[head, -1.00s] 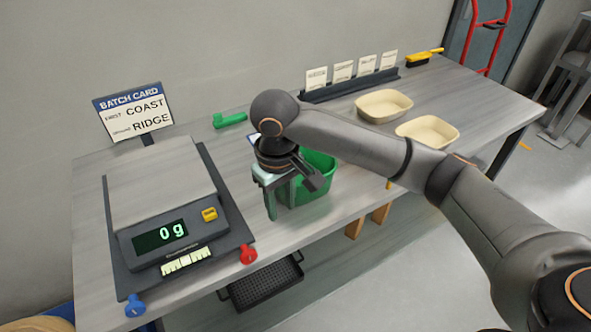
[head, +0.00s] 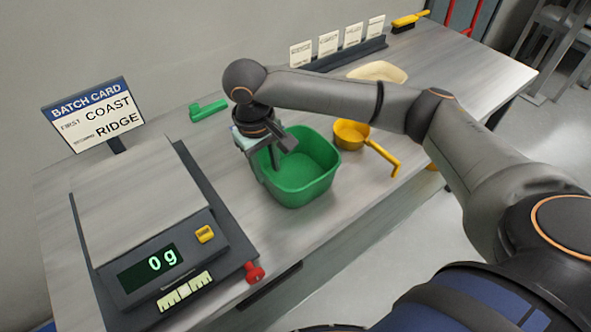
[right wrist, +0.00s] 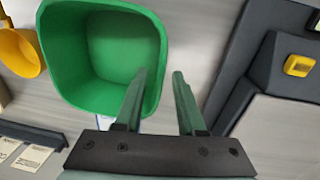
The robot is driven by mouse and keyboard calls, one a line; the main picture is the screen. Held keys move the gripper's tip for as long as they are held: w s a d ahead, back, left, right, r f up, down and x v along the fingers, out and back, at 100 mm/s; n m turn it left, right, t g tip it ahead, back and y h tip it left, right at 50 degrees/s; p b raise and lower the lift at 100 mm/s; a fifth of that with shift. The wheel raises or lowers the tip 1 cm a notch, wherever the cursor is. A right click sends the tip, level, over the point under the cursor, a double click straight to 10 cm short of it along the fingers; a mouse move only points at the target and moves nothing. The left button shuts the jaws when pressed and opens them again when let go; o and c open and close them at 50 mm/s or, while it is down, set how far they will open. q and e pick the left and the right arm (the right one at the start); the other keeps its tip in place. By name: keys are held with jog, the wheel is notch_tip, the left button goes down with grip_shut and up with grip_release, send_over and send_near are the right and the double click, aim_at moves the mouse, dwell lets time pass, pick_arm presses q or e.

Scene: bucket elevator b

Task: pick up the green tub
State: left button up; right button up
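The green tub (head: 310,172) is an open, empty, rounded-square container standing upright on the bench, right of the scale. My right gripper (head: 268,163) points down at the tub's left rim. In the right wrist view, the tub (right wrist: 112,60) fills the upper left. The fingers of my right gripper (right wrist: 160,75) are apart, and the tub's near wall appears to run between their tips. I cannot tell whether either finger touches it. My left gripper is not in view.
The scale (head: 140,210) reads 0 g, with a red knob (head: 254,272) at its corner. A yellow scoop (head: 352,135) lies right of the tub. A green tool (head: 208,110) lies behind. A tan tray (head: 378,72) is partly behind my arm. The bench's front edge is close to the tub.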

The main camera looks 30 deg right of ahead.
aim_at(273, 195)
jog(key=f, duration=0.5)
jog(key=shift+w+d+f, duration=0.1)
jog(key=shift+d+f, duration=0.1)
jog(key=shift+f, duration=0.2)
grip_shut()
dwell(1.1)
